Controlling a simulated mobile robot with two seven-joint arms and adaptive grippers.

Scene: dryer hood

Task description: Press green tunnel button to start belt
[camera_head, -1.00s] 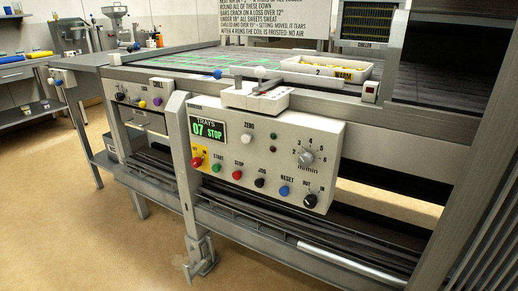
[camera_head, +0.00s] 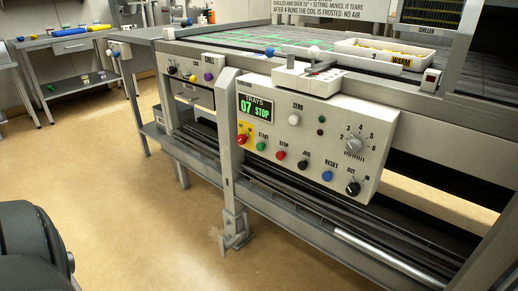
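The green START button (camera_head: 261,146) is a small round knob on the front of the white control panel (camera_head: 325,170). A red-and-yellow switch (camera_head: 242,139) sits left of it and a red STOP button (camera_head: 280,155) right of it. The panel's display (camera_head: 254,107) reads "TRAYS 07 STOP" in green. Nothing touches the START button. A dark rounded part of my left arm shows at the lower left, well away from the panel. Neither of my grippers is in view.
Also on the panel are a black JOG button (camera_head: 303,166), a blue RESET button (camera_head: 327,176) and a speed dial (camera_head: 353,144). A white tray (camera_head: 384,54) marked "WARM" stands on the belt. Metal rails and a leg (camera_head: 229,150) frame the panel. The floor in front is clear.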

